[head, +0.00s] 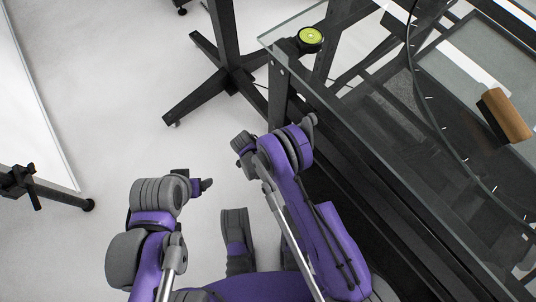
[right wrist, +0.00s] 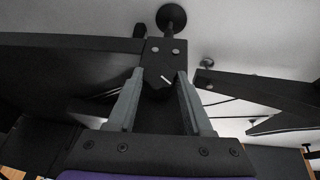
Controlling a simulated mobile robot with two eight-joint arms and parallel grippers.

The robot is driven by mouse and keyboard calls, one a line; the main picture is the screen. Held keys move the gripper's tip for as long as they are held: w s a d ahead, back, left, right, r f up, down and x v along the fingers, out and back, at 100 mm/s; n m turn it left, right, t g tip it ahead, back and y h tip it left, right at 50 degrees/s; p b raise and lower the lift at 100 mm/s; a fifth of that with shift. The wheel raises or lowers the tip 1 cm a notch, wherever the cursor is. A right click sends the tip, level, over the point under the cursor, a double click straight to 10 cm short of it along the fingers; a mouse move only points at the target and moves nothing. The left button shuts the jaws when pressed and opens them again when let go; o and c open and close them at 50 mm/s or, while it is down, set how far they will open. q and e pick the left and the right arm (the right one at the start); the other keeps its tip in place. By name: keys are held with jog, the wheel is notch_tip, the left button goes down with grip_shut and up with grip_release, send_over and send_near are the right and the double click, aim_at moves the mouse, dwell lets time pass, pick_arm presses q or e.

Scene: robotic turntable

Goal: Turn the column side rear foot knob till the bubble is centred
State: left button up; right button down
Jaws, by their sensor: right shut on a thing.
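The foot knob (right wrist: 158,85) is black with a short white mark. It shows in the right wrist view below a bolted black bracket (right wrist: 165,50). My right gripper (right wrist: 160,78) is shut on it, one grey finger on each side. In the head view this gripper and the knob are hidden by my right arm, which reaches down beside the table. The bubble level (head: 311,36) is a round green vial at the near left corner of the glass top; its bubble is too small to make out. My left gripper (head: 203,186) hangs over the floor, its jaws unclear.
The glass table (head: 455,80) has a dark frame and carries a wood-faced block (head: 505,115) and a curved cable (head: 428,115). A black column on splayed feet (head: 192,98) stands left of it.

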jog(key=shift+w+a+f+n+g+h, duration=0.1)
jog(key=shift+n+g+h, duration=0.15)
jog(key=shift+g+h, duration=0.5)
jog(key=shift+w+a+n+g+h, duration=0.1)
jog(key=shift+n+g+h, duration=0.15)
jog(key=shift+g+h, duration=0.45)
jog(key=shift+g, duration=0.25)
jog(key=shift+c, duration=1.6)
grip_release()
jog(key=p+v, duration=0.2)
jog(key=v, duration=0.8)
jog(key=shift+r, duration=0.4)
jog(key=shift+a, duration=0.2)
